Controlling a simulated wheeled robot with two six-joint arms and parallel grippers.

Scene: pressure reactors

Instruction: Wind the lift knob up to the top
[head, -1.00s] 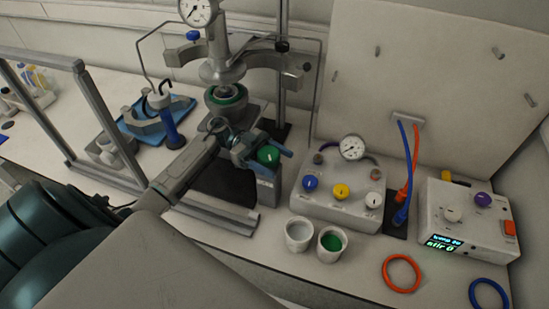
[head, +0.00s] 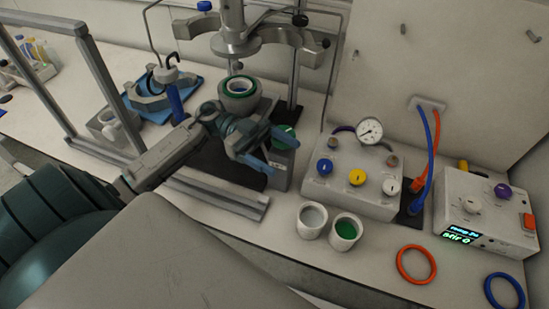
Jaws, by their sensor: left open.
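The green lift knob (head: 286,135) is on the front of the grey lift box (head: 280,172) below the reactor stand, partly hidden by my left gripper. My left gripper (head: 276,150) is open, its blue fingers in front of and beside the knob. I cannot tell whether they touch it. Above and behind, a vessel with a green ring (head: 240,86) sits below the metal reactor head (head: 237,43), with a clear gap between them. My right gripper is not in view.
A control box (head: 350,185) with a gauge and coloured knobs stands right of the lift. Two white cups (head: 312,220) are in front. A stirrer unit (head: 485,215) and orange ring (head: 416,264) are further right. A grey frame (head: 110,90) stands left.

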